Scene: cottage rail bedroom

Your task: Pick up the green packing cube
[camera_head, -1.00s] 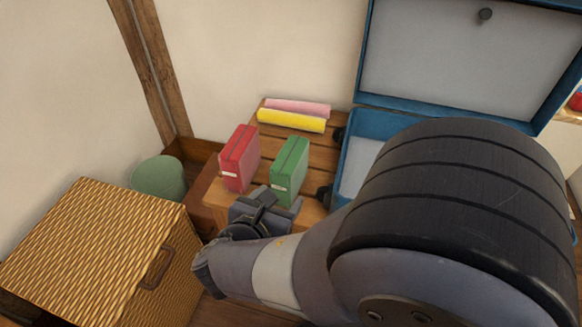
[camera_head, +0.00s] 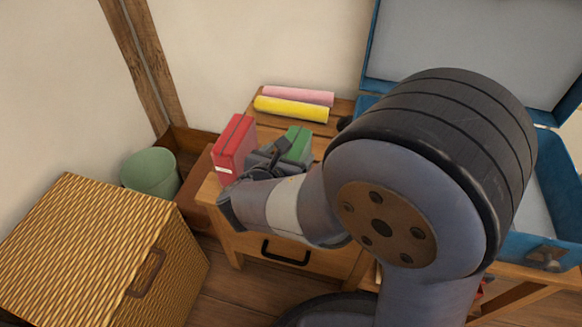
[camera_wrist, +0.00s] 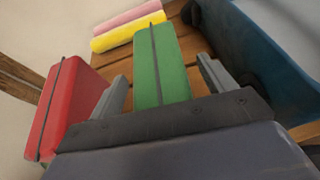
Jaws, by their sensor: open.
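The green packing cube (camera_head: 298,144) stands upright on the wooden bench top, partly hidden behind my gripper in the head view. In the wrist view the green packing cube (camera_wrist: 160,65) stands between my two fingers, with a dark strap line along it. My gripper (camera_wrist: 165,85) is open, one finger on each side of the cube, with visible gaps. In the head view my gripper (camera_head: 280,152) is just in front of the cube. A red packing cube (camera_head: 235,145) stands close on the left, and also shows left of my left finger in the wrist view (camera_wrist: 68,108).
A yellow roll (camera_head: 291,109) and a pink roll (camera_head: 300,96) lie behind the cubes. An open blue suitcase (camera_head: 560,190) stands at the right. A wicker box (camera_head: 90,250) and a green bin (camera_head: 149,172) are at the left.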

